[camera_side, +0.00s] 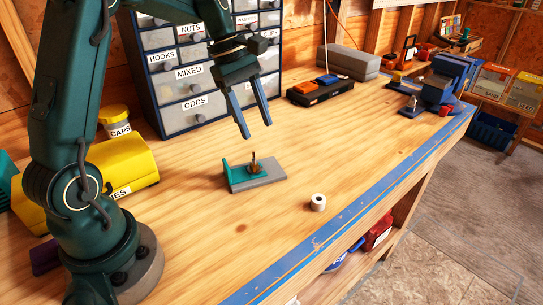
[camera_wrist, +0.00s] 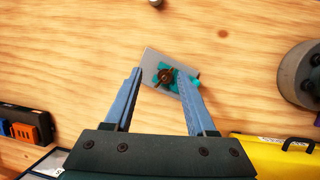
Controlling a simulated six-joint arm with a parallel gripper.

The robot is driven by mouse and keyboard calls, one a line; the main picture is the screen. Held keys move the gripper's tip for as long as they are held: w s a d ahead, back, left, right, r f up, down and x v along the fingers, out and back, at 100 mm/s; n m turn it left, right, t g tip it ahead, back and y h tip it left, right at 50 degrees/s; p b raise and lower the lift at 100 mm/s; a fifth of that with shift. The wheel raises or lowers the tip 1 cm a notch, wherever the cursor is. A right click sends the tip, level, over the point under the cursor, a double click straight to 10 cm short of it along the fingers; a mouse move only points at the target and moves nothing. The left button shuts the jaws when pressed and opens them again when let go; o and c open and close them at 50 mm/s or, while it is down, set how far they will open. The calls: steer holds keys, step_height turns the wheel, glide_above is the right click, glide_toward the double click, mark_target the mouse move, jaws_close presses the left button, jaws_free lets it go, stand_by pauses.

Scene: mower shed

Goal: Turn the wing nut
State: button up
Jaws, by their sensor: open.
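The wing nut (camera_wrist: 166,76) is brownish and sits on an upright stud on a small fixture. The fixture has a grey base plate (camera_side: 262,183) and a teal bracket (camera_side: 228,174), and stands on the bench. In the side view the wing nut (camera_side: 254,164) shows small at the top of the fixture. My gripper (camera_side: 255,130) is open, with its blue fingers pointing down above the fixture and apart from it. In the wrist view the fingers (camera_wrist: 161,82) appear on either side of the wing nut, and the right finger covers part of the teal bracket.
A small white roll (camera_side: 318,202) lies in front of the fixture. A labelled drawer cabinet (camera_side: 190,75) stands behind my gripper. A yellow case (camera_side: 125,165) is at left, a black tray (camera_side: 320,91) at the back, and a blue vise (camera_side: 440,82) far right.

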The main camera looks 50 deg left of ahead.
steer(key=s+d+r+m+t+y, duration=0.2)
steer(key=s+d+r+m, duration=0.4)
steer(key=d, duration=0.1)
steer(key=s+d+f+m+t+y, duration=0.1)
steer(key=s+m+t, duration=0.1)
steer(key=s+m, duration=0.7)
steer(key=shift+s+d+f, duration=0.15)
steer(key=shift+s+d, duration=0.1)
steer(key=shift+d, duration=0.15)
